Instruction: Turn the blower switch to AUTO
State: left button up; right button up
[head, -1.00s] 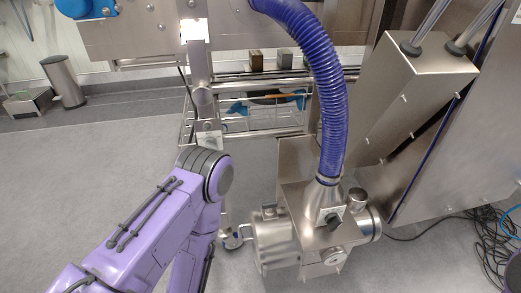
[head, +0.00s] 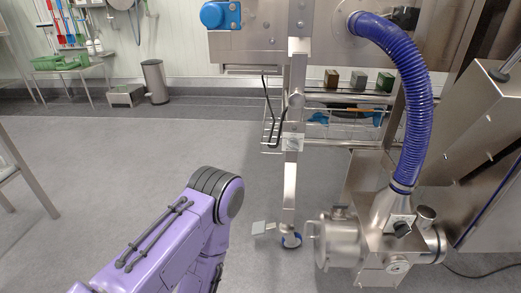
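The blower (head: 340,243) is a steel unit on the floor at the lower right of the head view, with a thick blue hose (head: 413,95) rising from its top. A small black knob on a light plate, which looks like the switch (head: 402,229), is on its front face. Its pointing direction and any labels are too small to read. A round pale dial (head: 398,266) sits below the knob. My purple left arm reaches in from the lower left, well to the left of the blower. Neither gripper shows in the view.
A steel machine leg (head: 290,185) with a blue-rimmed foot stands between my arm and the blower. A sloped steel housing (head: 478,150) stands close on the right. A cable lies on the floor at lower right. The grey floor (head: 100,190) at left is mostly clear.

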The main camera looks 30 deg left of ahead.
aim_at(293, 143)
jog(key=u, duration=0.1)
jog(key=i, duration=0.85)
jog(key=u, duration=0.15)
